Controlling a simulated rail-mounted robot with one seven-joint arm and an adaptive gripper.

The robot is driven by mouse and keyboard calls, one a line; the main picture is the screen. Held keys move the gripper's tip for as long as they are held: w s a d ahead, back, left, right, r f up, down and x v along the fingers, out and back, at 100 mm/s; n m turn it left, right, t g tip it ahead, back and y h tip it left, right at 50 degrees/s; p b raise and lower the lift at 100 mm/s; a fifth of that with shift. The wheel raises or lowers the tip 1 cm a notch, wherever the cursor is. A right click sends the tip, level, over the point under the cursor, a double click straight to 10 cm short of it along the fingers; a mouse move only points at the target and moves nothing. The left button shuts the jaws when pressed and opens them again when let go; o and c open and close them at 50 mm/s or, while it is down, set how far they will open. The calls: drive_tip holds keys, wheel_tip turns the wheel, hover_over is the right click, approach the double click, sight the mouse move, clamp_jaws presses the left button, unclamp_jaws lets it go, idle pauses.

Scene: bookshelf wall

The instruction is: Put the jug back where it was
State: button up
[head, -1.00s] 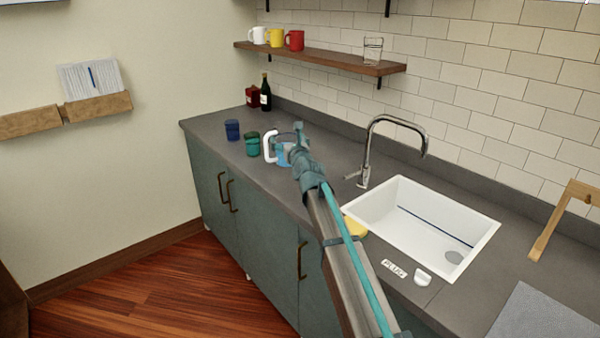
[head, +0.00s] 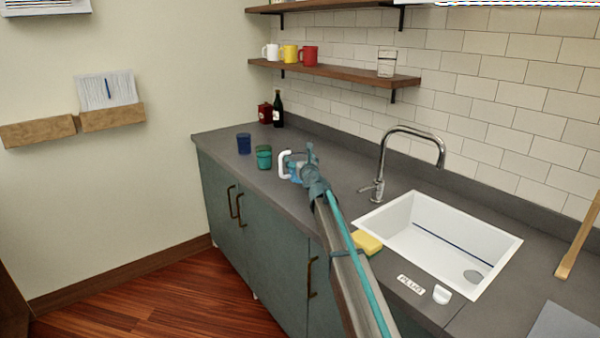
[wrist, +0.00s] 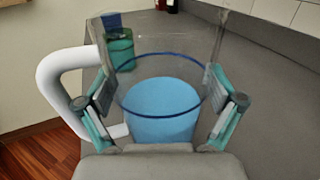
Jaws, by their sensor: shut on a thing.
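The jug (wrist: 160,108) is clear with a blue lower part or contents, a blue band and a white handle (wrist: 62,88) on the left side. In the wrist view it stands upright between the two fingers of my gripper (wrist: 160,103), which is shut on its sides. In the head view the jug (head: 295,168) is at or just above the counter, right of the green cup (head: 264,157). My arm hides part of it, and I cannot tell whether its base touches the counter.
A blue cup (head: 243,143) stands left of the green cup. A dark bottle (head: 278,109) and red box (head: 265,113) stand at the back corner. The faucet (head: 385,160), sink (head: 440,235) and yellow sponge (head: 367,243) are to the right. Shelves (head: 340,72) hang above.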

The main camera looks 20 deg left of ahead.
drive_tip(key=shift+w+a+f, duration=0.1)
drive_tip(key=shift+w+f, duration=0.15)
drive_tip(key=shift+f, duration=0.05)
drive_tip(key=shift+w+f+b, duration=0.1)
drive_tip(key=shift+f+b, duration=1.1)
drive_tip(key=shift+f, duration=0.35)
drive_tip(key=shift+f, duration=0.1)
drive_tip(key=o, duration=1.5)
drive_tip(key=shift+f, duration=0.1)
drive_tip(key=shift+r, duration=0.2)
drive_tip(key=v, duration=1.2)
